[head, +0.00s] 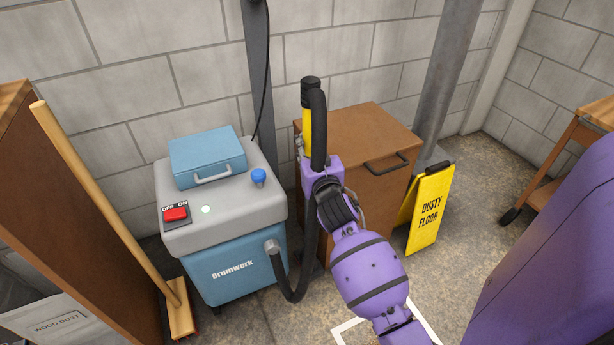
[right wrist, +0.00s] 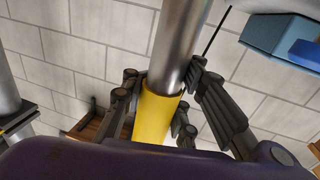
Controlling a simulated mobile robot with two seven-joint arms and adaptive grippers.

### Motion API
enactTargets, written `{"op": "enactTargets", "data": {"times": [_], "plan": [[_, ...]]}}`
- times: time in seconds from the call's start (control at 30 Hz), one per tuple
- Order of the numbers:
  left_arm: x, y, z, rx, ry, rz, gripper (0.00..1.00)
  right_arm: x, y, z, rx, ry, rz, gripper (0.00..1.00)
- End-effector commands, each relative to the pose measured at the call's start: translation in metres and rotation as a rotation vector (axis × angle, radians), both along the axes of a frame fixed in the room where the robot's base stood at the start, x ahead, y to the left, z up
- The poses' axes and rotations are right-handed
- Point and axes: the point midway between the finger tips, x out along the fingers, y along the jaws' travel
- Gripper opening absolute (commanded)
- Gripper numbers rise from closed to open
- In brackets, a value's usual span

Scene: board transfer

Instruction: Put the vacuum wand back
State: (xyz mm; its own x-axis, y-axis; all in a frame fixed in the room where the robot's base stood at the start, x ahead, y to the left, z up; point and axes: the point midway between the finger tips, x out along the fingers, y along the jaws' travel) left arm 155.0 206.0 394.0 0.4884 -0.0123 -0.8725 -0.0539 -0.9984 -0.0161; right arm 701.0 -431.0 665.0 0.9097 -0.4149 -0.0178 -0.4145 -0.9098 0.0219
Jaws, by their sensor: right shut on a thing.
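The vacuum wand (head: 307,122) stands roughly upright, with a black top end, a yellow section and a black hose curving down from the top. My right gripper (right wrist: 160,112) is shut around it where the yellow sleeve (right wrist: 155,120) meets the bare metal tube (right wrist: 178,40). In the head view my purple wrist hides the fingers and the lower part of the wand. My left gripper is not in view.
A grey post (head: 259,60) with a black cable rises behind the vacuum. A brown cabinet (head: 360,125) stands behind and right of the wand, with a yellow floor sign (head: 430,210) beside it. A broom (head: 105,200) leans at the left. A white outline (head: 345,326) marks the floor.

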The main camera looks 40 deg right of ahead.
Motion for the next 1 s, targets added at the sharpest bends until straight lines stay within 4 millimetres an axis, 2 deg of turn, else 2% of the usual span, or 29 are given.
{"op": "enactTargets", "data": {"times": [0.03, 0.27, 0.5, 0.87, 0.9, 1.0], "plan": [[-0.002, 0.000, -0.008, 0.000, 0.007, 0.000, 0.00, 0.000, 0.000, -0.013, -0.002, 0.001, 0.000, 0.00], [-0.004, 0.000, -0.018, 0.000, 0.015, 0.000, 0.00, 0.001, 0.000, -0.033, -0.003, -0.003, 0.000, 0.00], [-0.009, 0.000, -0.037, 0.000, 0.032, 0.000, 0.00, 0.001, 0.000, -0.072, -0.001, 0.000, 0.001, 0.00], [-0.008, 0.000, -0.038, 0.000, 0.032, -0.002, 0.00, 0.001, 0.000, -0.074, -0.003, -0.003, 0.001, 0.00], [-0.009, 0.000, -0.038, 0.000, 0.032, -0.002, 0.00, 0.000, 0.000, -0.077, -0.001, 0.000, -0.001, 0.20], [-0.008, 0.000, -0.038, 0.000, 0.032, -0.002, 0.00, 0.000, 0.000, -0.076, -0.001, 0.000, 0.000, 0.33]]}}
